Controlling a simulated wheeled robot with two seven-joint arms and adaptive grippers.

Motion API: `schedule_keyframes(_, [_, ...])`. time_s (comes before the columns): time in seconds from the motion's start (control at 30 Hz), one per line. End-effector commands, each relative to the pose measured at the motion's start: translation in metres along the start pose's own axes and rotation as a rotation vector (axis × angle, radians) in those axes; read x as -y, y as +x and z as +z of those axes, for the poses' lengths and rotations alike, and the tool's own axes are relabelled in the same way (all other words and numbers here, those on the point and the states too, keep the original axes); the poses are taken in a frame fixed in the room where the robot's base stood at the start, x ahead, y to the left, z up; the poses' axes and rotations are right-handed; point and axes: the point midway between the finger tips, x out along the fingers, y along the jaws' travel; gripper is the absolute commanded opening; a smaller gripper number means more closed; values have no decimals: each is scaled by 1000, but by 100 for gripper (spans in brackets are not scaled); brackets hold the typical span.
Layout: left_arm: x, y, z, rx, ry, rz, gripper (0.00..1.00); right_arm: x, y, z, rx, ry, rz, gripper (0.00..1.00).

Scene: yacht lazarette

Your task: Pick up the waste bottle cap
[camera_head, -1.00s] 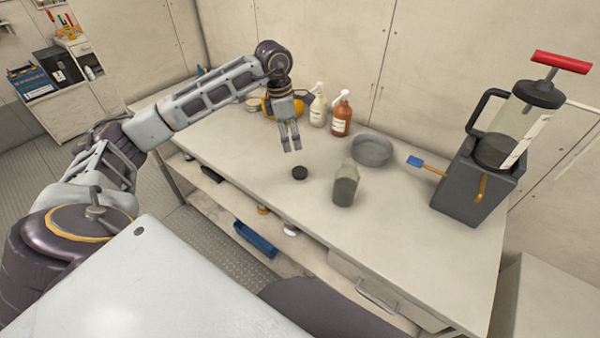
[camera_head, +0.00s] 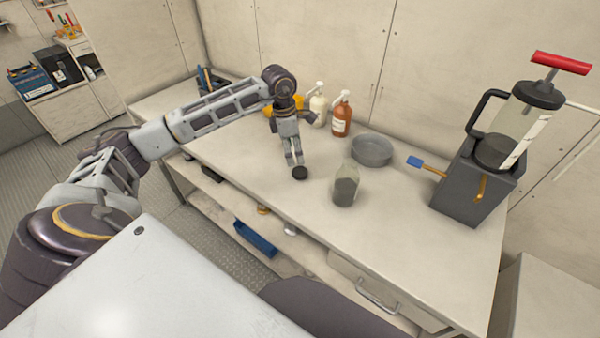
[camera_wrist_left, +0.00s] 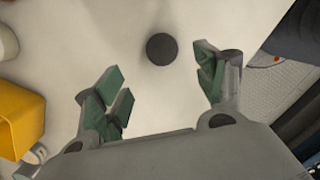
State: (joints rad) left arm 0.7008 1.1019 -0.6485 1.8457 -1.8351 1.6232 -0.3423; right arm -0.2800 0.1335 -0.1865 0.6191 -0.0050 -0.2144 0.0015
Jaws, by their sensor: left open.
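The waste bottle cap (camera_head: 300,173) is a small dark round disc lying on the bench top. It also shows in the left wrist view (camera_wrist_left: 161,48), just beyond the gap between the fingertips. My left gripper (camera_head: 295,160) points down close behind the cap in the head view. Its green-padded fingers are apart and empty in the left wrist view (camera_wrist_left: 163,85). A clear bottle (camera_head: 345,186) with dark contents stands upright on the bench to the right of the cap. My right gripper is not in view.
A grey bowl (camera_head: 371,150), a white pump bottle (camera_head: 318,110) and a brown pump bottle (camera_head: 341,115) stand behind. A dark box with a pump cylinder (camera_head: 478,180) stands at the right. A yellow object (camera_wrist_left: 18,118) is left of the gripper. Bench space in front of the cap is clear.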

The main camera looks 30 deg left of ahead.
Motion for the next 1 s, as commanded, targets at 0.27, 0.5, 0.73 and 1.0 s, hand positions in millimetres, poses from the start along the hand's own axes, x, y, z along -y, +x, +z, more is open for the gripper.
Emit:
schedule_keyframes(0.27, [0,27,0,0,0,0,71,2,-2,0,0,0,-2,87])
schedule_keyframes(0.5, [0,30,0,0,0,1,71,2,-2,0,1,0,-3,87])
schedule_keyframes(0.73, [0,32,0,0,0,0,71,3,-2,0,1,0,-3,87])
schedule_keyframes(1.0, [5,54,4,0,0,-3,71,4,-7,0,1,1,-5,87])
